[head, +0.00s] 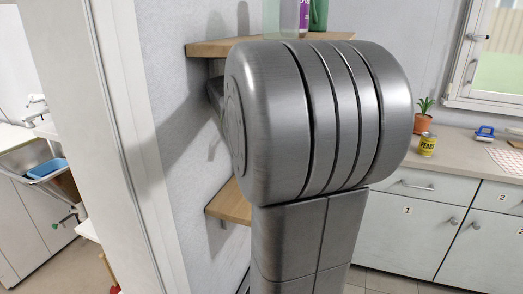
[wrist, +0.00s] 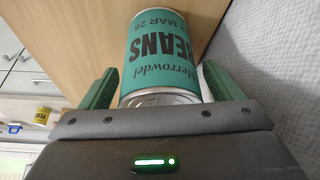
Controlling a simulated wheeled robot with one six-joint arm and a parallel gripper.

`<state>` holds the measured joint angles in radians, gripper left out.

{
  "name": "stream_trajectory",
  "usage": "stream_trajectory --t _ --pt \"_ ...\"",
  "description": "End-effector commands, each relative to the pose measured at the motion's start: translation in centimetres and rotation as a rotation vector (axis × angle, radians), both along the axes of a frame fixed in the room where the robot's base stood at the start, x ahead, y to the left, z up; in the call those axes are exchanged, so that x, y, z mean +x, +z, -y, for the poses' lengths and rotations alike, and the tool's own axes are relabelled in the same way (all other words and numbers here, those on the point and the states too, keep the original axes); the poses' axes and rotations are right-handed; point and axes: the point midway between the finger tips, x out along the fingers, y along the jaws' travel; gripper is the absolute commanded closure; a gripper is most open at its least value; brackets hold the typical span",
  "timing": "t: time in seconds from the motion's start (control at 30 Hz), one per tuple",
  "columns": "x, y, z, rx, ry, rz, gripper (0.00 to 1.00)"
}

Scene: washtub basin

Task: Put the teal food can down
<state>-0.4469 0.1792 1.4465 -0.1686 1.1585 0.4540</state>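The teal food can shows in the wrist view (wrist: 160,55), labelled Merrowdel BEANS, with its silver end towards me. The picture is upside down there, and so is the label. My gripper (wrist: 160,68) has its two green fingers on either side of the can, close against it, and looks shut on it. A wooden surface (wrist: 80,40) lies behind and below the can. I cannot tell whether the can touches it. In the head view my arm hides the gripper and the can.
The head view shows an upper wooden shelf (head: 212,48) with bottles and a lower one (head: 230,203) on the wall. At right, a counter (head: 460,152) holds a yellow can (head: 428,145) and a potted plant (head: 423,118). A sink basin (head: 25,157) is at left. My arm blocks the middle.

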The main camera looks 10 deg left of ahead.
Motion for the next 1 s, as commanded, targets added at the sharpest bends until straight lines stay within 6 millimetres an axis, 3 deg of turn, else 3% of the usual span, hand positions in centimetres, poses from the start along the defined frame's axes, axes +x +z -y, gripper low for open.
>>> stream_trajectory --t 0.2,0.37,0.8,1.0 --pt "0.0 0.2 0.0 0.000 0.000 0.000 0.15" --pt "-0.4 1.5 0.0 0.002 0.001 0.004 0.15" --pt "-8.5 1.4 0.2 0.002 0.004 0.002 0.15" --pt "-11.3 1.4 0.3 0.000 0.002 0.002 0.15"
